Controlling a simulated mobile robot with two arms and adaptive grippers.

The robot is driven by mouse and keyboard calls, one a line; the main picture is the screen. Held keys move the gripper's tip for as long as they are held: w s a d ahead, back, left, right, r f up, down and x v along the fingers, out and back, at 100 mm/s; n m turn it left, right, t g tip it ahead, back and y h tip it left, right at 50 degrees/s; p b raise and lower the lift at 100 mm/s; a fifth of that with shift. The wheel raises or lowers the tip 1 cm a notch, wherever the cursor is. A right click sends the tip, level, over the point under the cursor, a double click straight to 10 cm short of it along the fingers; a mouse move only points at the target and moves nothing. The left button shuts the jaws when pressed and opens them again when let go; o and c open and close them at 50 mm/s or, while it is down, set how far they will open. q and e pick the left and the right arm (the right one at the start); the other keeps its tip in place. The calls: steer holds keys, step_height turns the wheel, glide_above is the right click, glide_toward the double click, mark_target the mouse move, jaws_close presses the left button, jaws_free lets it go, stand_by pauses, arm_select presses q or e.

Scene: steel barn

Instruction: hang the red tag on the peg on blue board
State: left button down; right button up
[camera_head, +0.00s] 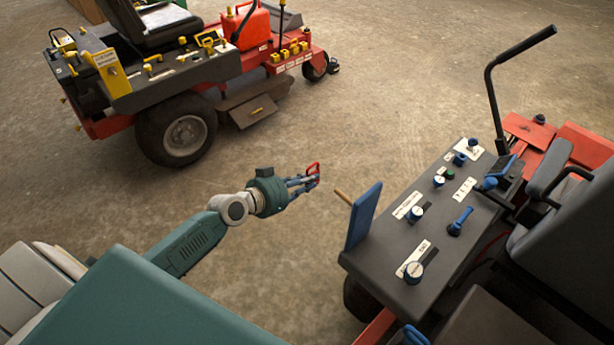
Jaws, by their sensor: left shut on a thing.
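My left gripper (304,182) is in the middle of the head view, at the end of the arm from the left. It is shut on the red tag (314,169), a small red loop-shaped piece at its fingertips. The blue board (362,217) stands upright on the left side of the grey console, to the right of my gripper. A thin wooden peg (343,197) sticks out from the board toward the upper left, toward my gripper. The tag is apart from the peg, a short gap to its upper left. My right gripper is not in view.
A grey control console (440,205) with blue knobs and levers fills the right, beside a black seat (575,235) and a black bar (497,95). A red mower (190,90) stands at the upper left. Bare concrete floor (390,85) lies between the machines.

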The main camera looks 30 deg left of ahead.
arm_select(q)
steer(key=s+d+f+p, duration=0.1)
steer(key=s+d+p, duration=0.1)
steer(key=d, duration=0.4)
steer(key=s+d+f+p, duration=0.1)
steer(key=s+d+p, duration=0.1)
steer(key=d+p, duration=0.2)
steer(key=d, duration=0.3)
steer(key=shift+s, duration=0.3)
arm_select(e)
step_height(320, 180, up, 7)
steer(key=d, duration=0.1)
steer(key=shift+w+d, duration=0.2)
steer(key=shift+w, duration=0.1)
arm_select(q)
steer(key=shift+d, duration=0.1)
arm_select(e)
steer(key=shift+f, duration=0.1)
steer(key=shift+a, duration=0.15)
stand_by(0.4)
